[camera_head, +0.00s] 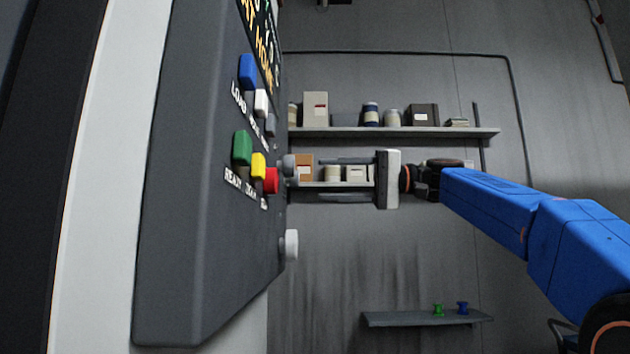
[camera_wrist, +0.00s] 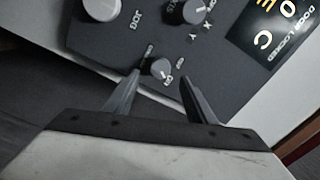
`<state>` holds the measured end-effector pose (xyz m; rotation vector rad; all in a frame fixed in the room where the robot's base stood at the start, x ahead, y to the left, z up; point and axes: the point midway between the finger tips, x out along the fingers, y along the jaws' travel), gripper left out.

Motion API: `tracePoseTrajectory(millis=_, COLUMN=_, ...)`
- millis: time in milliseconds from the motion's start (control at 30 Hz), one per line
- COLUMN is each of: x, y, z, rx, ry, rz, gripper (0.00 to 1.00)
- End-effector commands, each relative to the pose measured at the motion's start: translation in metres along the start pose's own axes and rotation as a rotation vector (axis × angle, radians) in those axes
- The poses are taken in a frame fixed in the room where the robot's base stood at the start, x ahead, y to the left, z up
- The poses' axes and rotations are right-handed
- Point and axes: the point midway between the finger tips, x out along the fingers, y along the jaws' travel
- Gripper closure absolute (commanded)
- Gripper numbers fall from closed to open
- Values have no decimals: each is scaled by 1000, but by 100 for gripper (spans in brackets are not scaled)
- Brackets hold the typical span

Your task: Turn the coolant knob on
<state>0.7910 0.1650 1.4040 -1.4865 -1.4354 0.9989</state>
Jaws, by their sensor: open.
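The coolant knob (camera_wrist: 160,69) is a small dark round knob with a pale mark. It sits on the dark control panel (camera_wrist: 120,45), with small lettering around it that is hard to read. In the wrist view it appears between the tips of my gripper (camera_wrist: 160,78), whose two fingers are apart and empty. In the head view my gripper (camera_head: 322,179) points left at the panel (camera_head: 190,200), with a gap between fingertips and panel. Grey knobs (camera_head: 289,165) show at the panel's edge there; I cannot tell which is the coolant knob.
A large pale knob (camera_wrist: 101,8) and a dark knob (camera_wrist: 194,10) stand near the coolant knob. Coloured buttons, including a green one (camera_head: 242,148), and a white knob (camera_head: 291,245) stick out of the panel. A loaded shelf (camera_head: 400,132) is on the wall behind.

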Motion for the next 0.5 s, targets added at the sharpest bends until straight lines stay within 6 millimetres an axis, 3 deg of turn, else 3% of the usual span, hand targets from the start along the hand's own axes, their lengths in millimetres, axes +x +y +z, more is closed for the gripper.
tracePoseTrajectory(millis=500, x=-88, y=0, z=0, rx=0, ry=3, rz=1, gripper=49)
